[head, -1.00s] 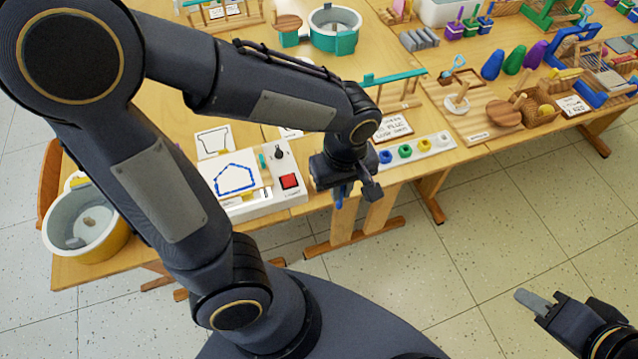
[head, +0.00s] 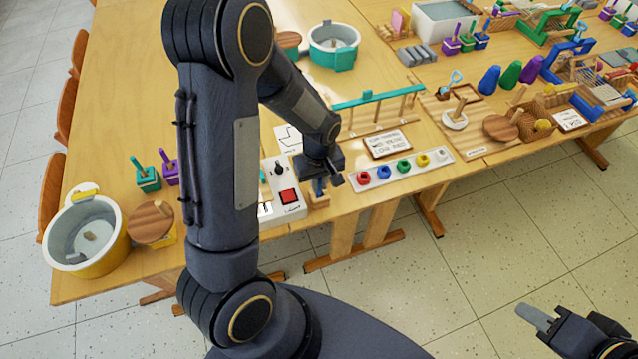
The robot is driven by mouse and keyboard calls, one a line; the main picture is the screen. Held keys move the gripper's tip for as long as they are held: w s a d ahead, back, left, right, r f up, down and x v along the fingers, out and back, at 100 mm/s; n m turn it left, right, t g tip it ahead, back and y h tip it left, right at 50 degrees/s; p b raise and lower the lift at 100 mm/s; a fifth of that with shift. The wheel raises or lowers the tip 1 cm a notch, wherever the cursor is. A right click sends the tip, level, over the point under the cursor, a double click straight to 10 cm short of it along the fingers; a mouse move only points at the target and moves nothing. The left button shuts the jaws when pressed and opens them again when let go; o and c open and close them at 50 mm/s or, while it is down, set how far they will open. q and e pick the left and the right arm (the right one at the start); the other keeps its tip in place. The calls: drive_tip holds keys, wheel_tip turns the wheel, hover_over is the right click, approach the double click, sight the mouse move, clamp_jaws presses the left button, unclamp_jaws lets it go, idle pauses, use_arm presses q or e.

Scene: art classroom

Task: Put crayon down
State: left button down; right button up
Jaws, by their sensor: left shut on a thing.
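My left gripper (head: 327,182) is at the table's front edge, just right of the white box with the red button (head: 289,197). It is shut on a small blue crayon (head: 319,187), which points downward below the jaws. A small wooden block (head: 318,200) is directly under the crayon; I cannot tell whether they touch. My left arm hides part of the table and the left part of the white box. My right gripper (head: 538,316) is at the lower right, over the floor and away from the table. Its jaw opening is not clear.
A white strip with coloured rings (head: 404,167) and a lettered sign (head: 388,144) stand right of my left gripper. A teal-railed wooden frame (head: 385,101) is behind. A yellow-and-white bucket (head: 86,235) stands at the left corner. Tabletop at the far left (head: 130,80) is clear.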

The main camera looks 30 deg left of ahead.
use_arm(q)
drive_tip(key=shift+f, duration=0.6)
drive_tip(key=shift+f, duration=0.1)
drive_tip(key=shift+f, duration=0.2)
drive_tip(key=c, duration=1.5)
unclamp_jaws()
drive_tip(key=shift+r, duration=0.15)
